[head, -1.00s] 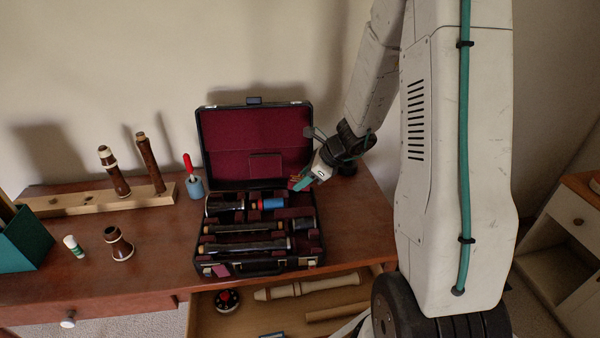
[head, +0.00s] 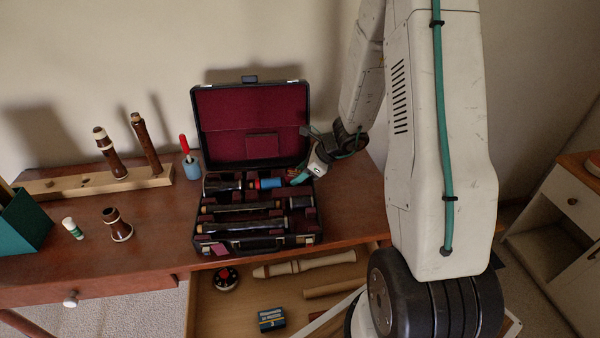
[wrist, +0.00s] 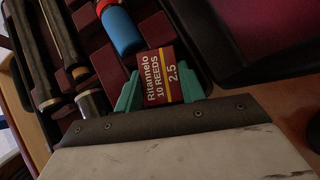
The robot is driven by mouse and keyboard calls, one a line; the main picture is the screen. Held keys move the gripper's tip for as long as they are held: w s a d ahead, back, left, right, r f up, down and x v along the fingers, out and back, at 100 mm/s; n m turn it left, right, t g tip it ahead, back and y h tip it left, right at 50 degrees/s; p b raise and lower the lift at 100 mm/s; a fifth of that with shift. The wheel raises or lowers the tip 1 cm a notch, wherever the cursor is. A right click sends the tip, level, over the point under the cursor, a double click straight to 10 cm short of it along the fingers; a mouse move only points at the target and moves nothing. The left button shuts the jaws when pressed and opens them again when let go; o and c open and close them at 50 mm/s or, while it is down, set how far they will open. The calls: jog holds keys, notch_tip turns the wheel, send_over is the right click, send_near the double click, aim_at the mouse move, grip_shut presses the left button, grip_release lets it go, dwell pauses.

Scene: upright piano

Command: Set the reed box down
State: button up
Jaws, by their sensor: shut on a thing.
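The reed box (wrist: 160,78) is a dark red box with white lettering and a yellow stripe, reading "10 REEDS 2.5". It sits between the green fingertips of my gripper (wrist: 158,90) in the wrist view, shut on it. In the head view my gripper (head: 304,177) is over the right side of the open instrument case (head: 202,240), near the hinge side; the box is mostly hidden there. The wrist view shows the box over or beside the case's dark red compartments; I cannot tell whether it touches them.
The case holds dark tube pieces (head: 240,207) and a blue roll with a red end (wrist: 120,30). A red-handled tool in a blue pot (head: 191,166) stands left of the lid. An open drawer (head: 225,314) below holds a blue box (head: 271,318). Bare tabletop lies right of the case.

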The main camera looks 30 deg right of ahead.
jog(key=shift+f, duration=0.55)
jog(key=o, duration=1.1)
